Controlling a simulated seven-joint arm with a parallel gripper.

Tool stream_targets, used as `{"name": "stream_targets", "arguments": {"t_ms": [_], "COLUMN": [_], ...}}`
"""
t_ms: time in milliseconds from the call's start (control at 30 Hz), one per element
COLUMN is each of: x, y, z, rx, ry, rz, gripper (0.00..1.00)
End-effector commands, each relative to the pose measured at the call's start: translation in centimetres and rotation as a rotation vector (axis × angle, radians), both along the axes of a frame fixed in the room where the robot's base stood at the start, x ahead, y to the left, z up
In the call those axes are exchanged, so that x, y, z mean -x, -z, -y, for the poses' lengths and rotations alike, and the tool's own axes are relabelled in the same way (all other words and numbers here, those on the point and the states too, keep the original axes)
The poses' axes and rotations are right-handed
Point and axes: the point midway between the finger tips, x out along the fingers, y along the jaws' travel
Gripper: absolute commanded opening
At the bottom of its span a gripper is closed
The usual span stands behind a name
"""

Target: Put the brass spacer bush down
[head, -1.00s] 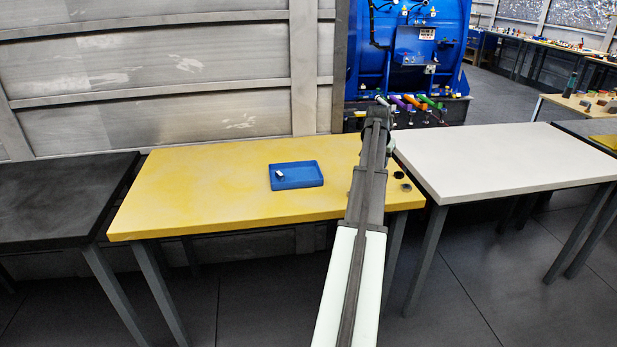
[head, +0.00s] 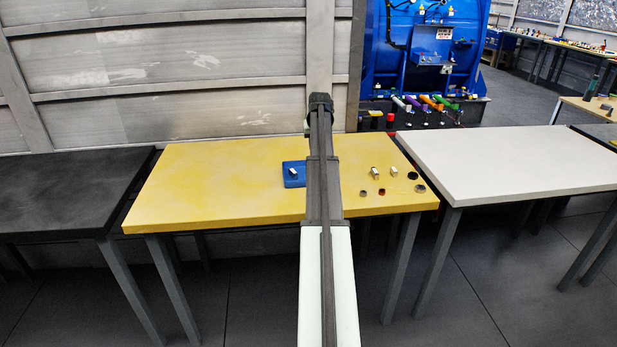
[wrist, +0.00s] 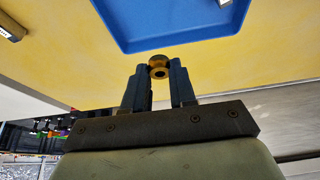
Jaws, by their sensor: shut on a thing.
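The brass spacer bush (wrist: 159,67) is a small gold ring with a dark bore, held between the fingertips of my gripper (wrist: 160,75) in the wrist view. My gripper is shut on it and lies just off the edge of the blue tray (wrist: 175,28) in that view. In the head view my arm hides the bush, the fingertips and the right part of the blue tray (head: 288,182). How high the bush is above the table I cannot tell.
The tray holds a small silver block (head: 293,172). Several small blocks and rings, among them a dark ring (head: 413,175), lie on the right of the yellow table (head: 210,180). The table's left is clear. A bare white table (head: 510,160) stands to the right.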

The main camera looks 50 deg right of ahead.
Motion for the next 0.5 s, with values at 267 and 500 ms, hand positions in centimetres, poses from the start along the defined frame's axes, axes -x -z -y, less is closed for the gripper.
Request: {"name": "stream_targets", "arguments": {"t_ms": [267, 500], "x": [-2.0, -2.2], "y": [-0.6, -0.7], "z": [-0.7, -1.4], "rx": [-0.002, -0.001], "ry": [-0.385, -0.66], "rz": [0.0, 0.002], "gripper": [0.0, 0.0]}}
